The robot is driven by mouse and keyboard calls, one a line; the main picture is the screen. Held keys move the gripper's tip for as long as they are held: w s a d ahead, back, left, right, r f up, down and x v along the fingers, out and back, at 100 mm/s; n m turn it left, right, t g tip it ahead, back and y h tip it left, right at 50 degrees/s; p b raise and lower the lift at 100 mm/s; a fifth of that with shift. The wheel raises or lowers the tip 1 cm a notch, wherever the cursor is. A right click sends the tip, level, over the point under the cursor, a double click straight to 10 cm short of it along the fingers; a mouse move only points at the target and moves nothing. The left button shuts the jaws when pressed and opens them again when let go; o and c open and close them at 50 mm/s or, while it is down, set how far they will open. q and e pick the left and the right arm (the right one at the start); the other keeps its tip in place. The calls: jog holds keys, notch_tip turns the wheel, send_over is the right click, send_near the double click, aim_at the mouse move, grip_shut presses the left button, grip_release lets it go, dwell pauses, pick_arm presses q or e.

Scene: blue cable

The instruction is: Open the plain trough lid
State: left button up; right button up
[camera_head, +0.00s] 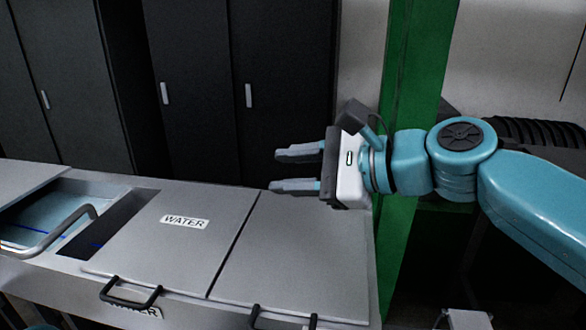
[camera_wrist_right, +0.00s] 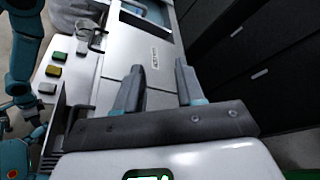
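The plain grey lid (camera_head: 300,245) lies flat and shut at the right end of the trough in the head view. It has no label. A black handle (camera_head: 283,319) sits at its front edge, partly cut off by the frame. My right gripper (camera_head: 277,170) is open and empty, near the plain lid's back edge in the picture and apart from the handle. Its spread fingers (camera_wrist_right: 157,80) also show in the wrist view, with grey trough top between them. My left gripper cannot be made out in either view.
A shut lid labelled WATER (camera_head: 184,223), with a black handle (camera_head: 130,293), lies left of the plain lid. An open basin (camera_head: 60,209) with a grey bent bar (camera_head: 60,243) is farther left. Dark cabinets (camera_head: 240,90) stand behind, and a green post (camera_head: 412,80) stands right.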

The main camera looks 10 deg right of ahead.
jog(key=shift+w, duration=0.2)
grip_shut()
jog(key=shift+s, duration=0.2)
jog(key=shift+w, duration=0.2)
jog(key=shift+s, duration=0.15)
dwell(0.6)
grip_release()
